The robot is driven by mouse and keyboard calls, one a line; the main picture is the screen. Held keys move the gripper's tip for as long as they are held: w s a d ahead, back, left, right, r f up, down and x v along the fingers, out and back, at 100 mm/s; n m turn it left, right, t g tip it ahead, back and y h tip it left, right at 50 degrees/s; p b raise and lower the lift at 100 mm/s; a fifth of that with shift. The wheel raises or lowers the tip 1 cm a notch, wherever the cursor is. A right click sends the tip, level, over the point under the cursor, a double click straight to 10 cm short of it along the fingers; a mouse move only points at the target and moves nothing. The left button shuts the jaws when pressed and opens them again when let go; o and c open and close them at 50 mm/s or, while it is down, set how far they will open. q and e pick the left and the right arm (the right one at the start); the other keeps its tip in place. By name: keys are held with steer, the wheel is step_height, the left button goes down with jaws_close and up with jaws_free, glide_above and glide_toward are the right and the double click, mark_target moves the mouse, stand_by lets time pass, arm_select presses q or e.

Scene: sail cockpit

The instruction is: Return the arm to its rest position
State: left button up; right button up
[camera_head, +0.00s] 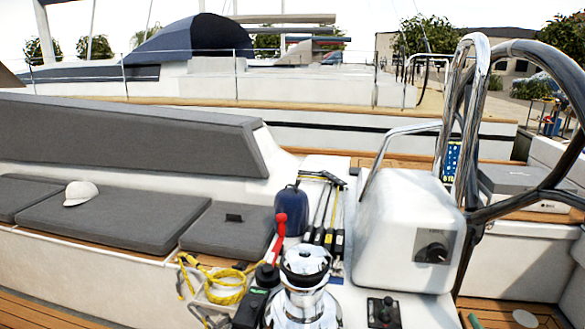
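Neither of my grippers and no part of my arms shows in the head view, so their pose and whether they hold anything are hidden. Below me is a sail cockpit. A chrome winch (303,285) stands at the bottom middle, with a red handle (280,233) upright at its left. A white console (405,235) stands to the right of the winch.
A steering wheel (472,130) and steel rails rise at the right. A dark blue rounded object (290,210) and black-handled levers (328,238) stand behind the winch. Yellow rope (226,284) lies left. A white cap (80,193) rests on grey seat cushions (110,214).

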arm_select(q)
steer(key=r+p, duration=0.1)
steer(key=w+r+p, duration=0.1)
steer(key=shift+d+r, duration=0.1)
steer(key=shift+r, duration=0.25)
arm_select(e)
steer(key=s+a+f+m+g+y, duration=0.6)
steer(key=s+a+f+y, duration=0.1)
steer(key=s+a+f, duration=1)
steer(key=s+f, duration=0.2)
steer(key=s, duration=0.2)
steer(key=shift+a+f, duration=0.3)
steer(key=shift+f, duration=0.05)
